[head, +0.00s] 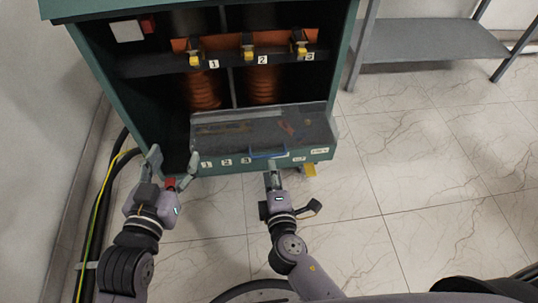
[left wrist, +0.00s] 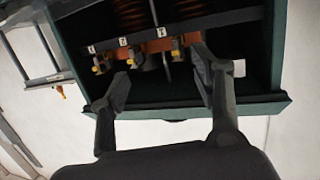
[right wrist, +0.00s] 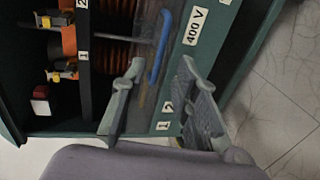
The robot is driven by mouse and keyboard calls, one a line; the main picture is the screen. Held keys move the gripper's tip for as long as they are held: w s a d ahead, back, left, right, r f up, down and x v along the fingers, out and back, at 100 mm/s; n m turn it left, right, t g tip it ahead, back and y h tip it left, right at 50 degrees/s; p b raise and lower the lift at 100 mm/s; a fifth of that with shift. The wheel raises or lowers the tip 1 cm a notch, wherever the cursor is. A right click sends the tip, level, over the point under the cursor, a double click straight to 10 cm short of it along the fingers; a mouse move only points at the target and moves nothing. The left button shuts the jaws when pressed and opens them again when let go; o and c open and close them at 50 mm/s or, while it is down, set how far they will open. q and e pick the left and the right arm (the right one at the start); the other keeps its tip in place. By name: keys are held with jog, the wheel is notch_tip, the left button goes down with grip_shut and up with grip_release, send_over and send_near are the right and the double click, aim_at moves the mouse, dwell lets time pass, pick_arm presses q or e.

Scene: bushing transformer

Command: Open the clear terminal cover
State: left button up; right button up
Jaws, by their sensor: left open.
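The clear terminal cover (head: 262,122) is a see-through panel at the lower front of the green transformer cabinet. It lies down over the terminal space, with a blue handle (head: 268,154) on its front edge. My right gripper (head: 273,172) is just in front of the handle. In the right wrist view its fingers (right wrist: 160,68) are apart, and the blue handle (right wrist: 159,46) shows in the gap just beyond the tips; contact cannot be told. My left gripper (head: 173,165) is open and empty at the cabinet's lower left corner; its spread fingers also show in the left wrist view (left wrist: 160,72).
Inside the cabinet are orange coils (head: 263,87) and yellow-capped terminals (head: 247,47) on a bar. A grey shelf (head: 430,40) stands at the right. Dark cables (head: 103,190) run along the left wall. The tiled floor (head: 425,165) at the right is clear.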

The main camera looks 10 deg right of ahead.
aim_at(269, 155)
pick_arm(q)
jog(key=shift+w+d+r+t+h+b, duration=0.15)
jog(key=shift+r+t, duration=0.2)
jog(key=shift+r, duration=0.25)
jog(key=shift+w+d+r+t+h+b, duration=0.1)
jog(key=shift+r+t, duration=0.3)
jog(key=shift+r, duration=0.25)
jog(key=shift+w+d+r+t+h+b, duration=0.15)
jog(key=shift+r+t, duration=0.2)
jog(key=shift+r, duration=0.25)
pick_arm(e)
jog(key=shift+x, duration=3.7)
pick_arm(q)
jog(key=shift+s, duration=0.1)
pick_arm(e)
jog(key=shift+c, duration=0.4)
grip_shut()
